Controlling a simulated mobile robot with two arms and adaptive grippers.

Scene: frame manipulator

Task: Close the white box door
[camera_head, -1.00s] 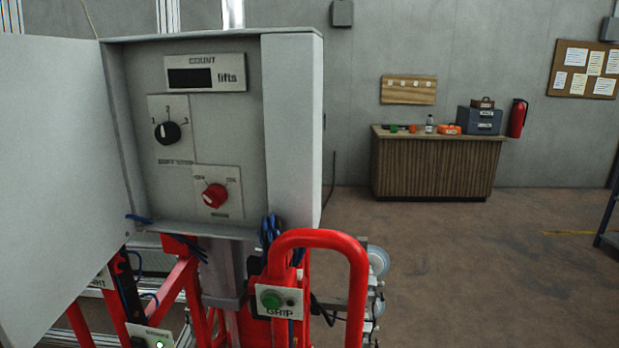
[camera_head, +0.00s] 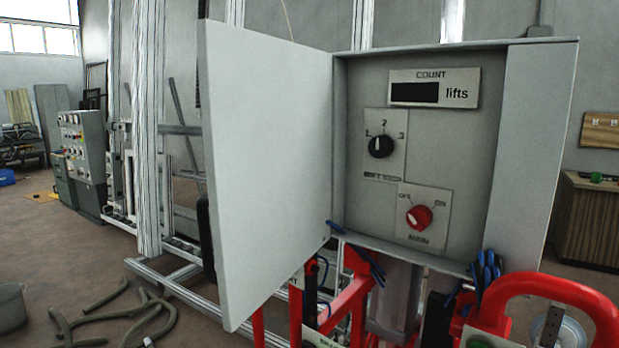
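The white box door (camera_head: 265,165) stands wide open, swung out to the left of the white box (camera_head: 541,140). Its hinge edge meets the box's left side, and its free edge points toward me at the left. Inside the open box are a count display (camera_head: 414,92), a black rotary knob (camera_head: 381,146) and a red switch knob (camera_head: 419,217). A dark shape (camera_head: 205,235) shows past the door's free edge; I cannot tell what it is. I cannot make out either of my grippers in the head view.
A red frame with a rounded handle (camera_head: 566,289) stands below and right of the box. Grey hoses (camera_head: 105,296) and a bucket (camera_head: 11,307) lie on the floor at left. A control cabinet (camera_head: 82,150) stands farther back. A wooden counter (camera_head: 592,222) is at the right.

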